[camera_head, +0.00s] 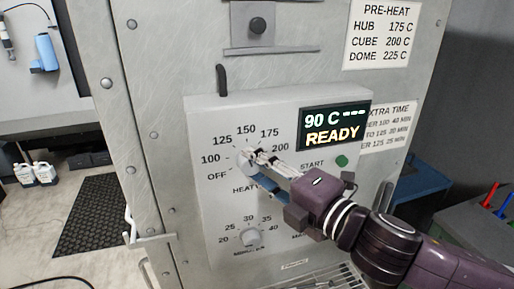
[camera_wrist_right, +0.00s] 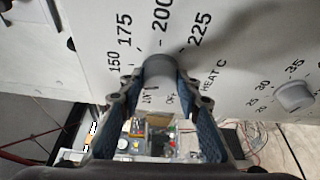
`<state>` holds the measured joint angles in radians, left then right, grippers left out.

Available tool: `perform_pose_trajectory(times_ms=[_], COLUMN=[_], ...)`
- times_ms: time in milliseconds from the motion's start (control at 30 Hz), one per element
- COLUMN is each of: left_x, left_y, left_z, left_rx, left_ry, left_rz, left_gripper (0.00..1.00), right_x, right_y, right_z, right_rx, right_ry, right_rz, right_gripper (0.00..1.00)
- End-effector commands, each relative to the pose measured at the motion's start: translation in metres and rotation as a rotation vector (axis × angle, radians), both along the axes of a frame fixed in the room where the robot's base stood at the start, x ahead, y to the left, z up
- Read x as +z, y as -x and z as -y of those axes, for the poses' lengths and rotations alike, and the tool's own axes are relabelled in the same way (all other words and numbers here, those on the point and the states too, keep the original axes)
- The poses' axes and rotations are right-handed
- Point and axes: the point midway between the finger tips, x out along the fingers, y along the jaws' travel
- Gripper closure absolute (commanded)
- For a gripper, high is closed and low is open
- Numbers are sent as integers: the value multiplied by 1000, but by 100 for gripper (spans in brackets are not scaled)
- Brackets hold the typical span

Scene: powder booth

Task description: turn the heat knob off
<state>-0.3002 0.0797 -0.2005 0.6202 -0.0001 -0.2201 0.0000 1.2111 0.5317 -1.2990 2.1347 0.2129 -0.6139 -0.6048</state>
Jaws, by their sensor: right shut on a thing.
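The heat knob (camera_head: 243,165) is a small grey round knob on the oven's light control panel (camera_head: 208,200). Its dial is marked OFF, then 100 to 200 in the head view. My right gripper (camera_head: 257,158) comes in from the lower right and has its fingers closed around the knob. In the right wrist view the knob (camera_wrist_right: 160,68) sits between the blue-padded fingertips of my right gripper (camera_wrist_right: 158,82). The fingers cover part of the dial, and I cannot tell which mark the knob points to. My left gripper is not in view.
A display (camera_head: 334,125) reads 90 C and READY. A green start button (camera_head: 341,161) is right of the heat knob. The minutes knob (camera_head: 250,237) is below. A wire rack (camera_head: 320,279) shows beneath the panel. A dark mat (camera_head: 88,215) lies on the floor at left.

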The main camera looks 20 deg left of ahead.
Motion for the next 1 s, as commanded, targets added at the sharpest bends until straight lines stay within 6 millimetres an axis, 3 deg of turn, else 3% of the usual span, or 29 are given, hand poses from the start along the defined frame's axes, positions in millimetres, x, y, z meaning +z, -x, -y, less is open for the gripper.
perform_pose_trajectory(times_ms=[33, 300, 1000], left_x=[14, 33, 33], left_y=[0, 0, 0], left_z=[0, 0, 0], left_rx=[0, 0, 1], left_ry=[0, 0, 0], left_rz=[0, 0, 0], left_gripper=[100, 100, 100], right_x=[7, 6, 5], right_y=[0, 0, 3], right_z=[0, -1, -4], right_rx=[0, 0, 2], right_ry=[41, 253, 804], right_rz=[24, 171, 543], right_gripper=[93, 93, 93])
